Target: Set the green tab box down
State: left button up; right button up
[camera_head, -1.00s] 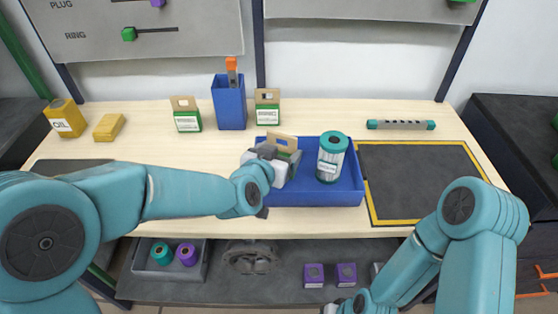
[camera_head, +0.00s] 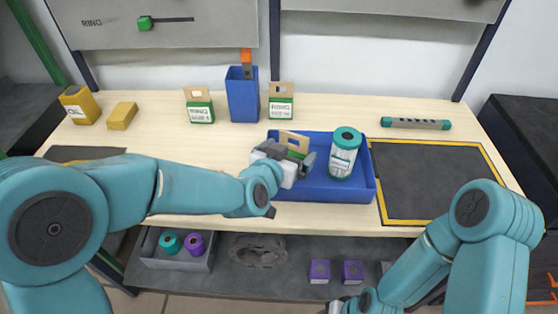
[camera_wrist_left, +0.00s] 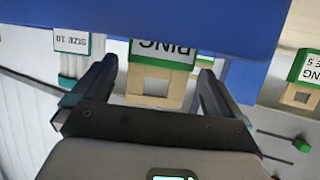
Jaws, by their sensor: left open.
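The green tab box (camera_head: 297,151), with a tan cardboard tab, sits in the left part of the blue tray (camera_head: 335,194). My left gripper (camera_head: 294,161) is over the tray, with its fingers open on either side of the box. In the left wrist view the box (camera_wrist_left: 162,58) appears upside down with a RING label. Its tab lies between the spread fingers of my left gripper (camera_wrist_left: 157,76), with gaps at both sides. In the head view the fingers hide the box's lower part. My right gripper (camera_head: 338,306) is only partly in view at the bottom edge.
A white and teal canister (camera_head: 344,153) stands in the tray, right of the box. Two similar tab boxes (camera_head: 200,105) (camera_head: 281,102) and a blue bin (camera_head: 242,97) stand behind. A dark yellow-edged mat (camera_head: 430,180) lies clear at right. A lower shelf (camera_head: 220,284) holds small items.

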pick_arm(q)
jog(key=v, duration=1.1)
jog(key=shift+w+f, duration=0.1)
jog(key=shift+f, duration=0.05)
